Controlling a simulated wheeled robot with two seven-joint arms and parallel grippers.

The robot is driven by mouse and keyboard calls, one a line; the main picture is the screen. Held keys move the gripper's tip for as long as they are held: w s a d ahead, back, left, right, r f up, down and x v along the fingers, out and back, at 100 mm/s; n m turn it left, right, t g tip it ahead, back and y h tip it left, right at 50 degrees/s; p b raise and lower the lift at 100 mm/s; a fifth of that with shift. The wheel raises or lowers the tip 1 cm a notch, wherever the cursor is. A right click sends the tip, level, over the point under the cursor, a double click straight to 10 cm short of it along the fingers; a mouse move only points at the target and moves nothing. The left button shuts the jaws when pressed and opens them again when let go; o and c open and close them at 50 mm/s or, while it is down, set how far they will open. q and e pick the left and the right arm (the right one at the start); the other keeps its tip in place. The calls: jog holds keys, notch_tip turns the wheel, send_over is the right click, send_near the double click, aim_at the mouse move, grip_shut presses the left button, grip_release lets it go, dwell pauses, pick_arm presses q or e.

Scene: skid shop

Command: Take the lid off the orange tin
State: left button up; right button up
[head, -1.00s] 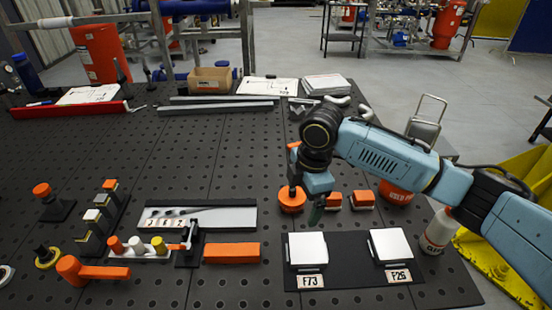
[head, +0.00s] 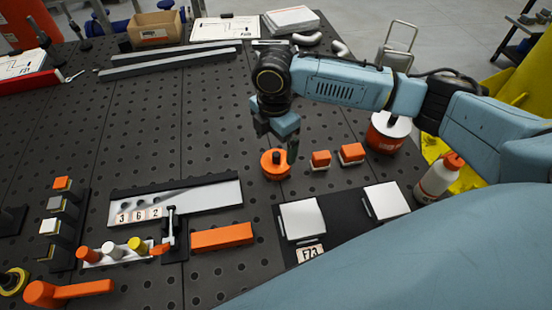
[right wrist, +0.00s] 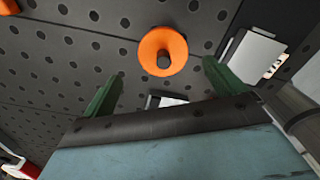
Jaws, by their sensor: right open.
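A small round orange tin (head: 275,165) with a dark knob on top stands on the perforated black table. It also shows in the right wrist view (right wrist: 163,50), seen from above with its knob in the middle. My right gripper (head: 275,140) is open and empty just above and behind the tin in the head view. In the right wrist view its two green fingers (right wrist: 163,70) point toward the tin, one to each side and short of it. No contact with the tin shows. My left gripper is not in view.
Two small orange blocks (head: 351,153) lie right of the tin. A larger orange can with a pale top (head: 386,137) and a white bottle (head: 436,178) stand further right. White square plates (head: 303,219) lie in front, near a labelled sliding gauge (head: 200,197) and an orange bar (head: 222,237).

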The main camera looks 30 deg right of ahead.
aim_at(276, 154)
jog(key=f, duration=0.5)
jog(key=shift+s+f, duration=0.1)
jog(key=shift+s, duration=0.15)
jog(key=c, duration=0.9)
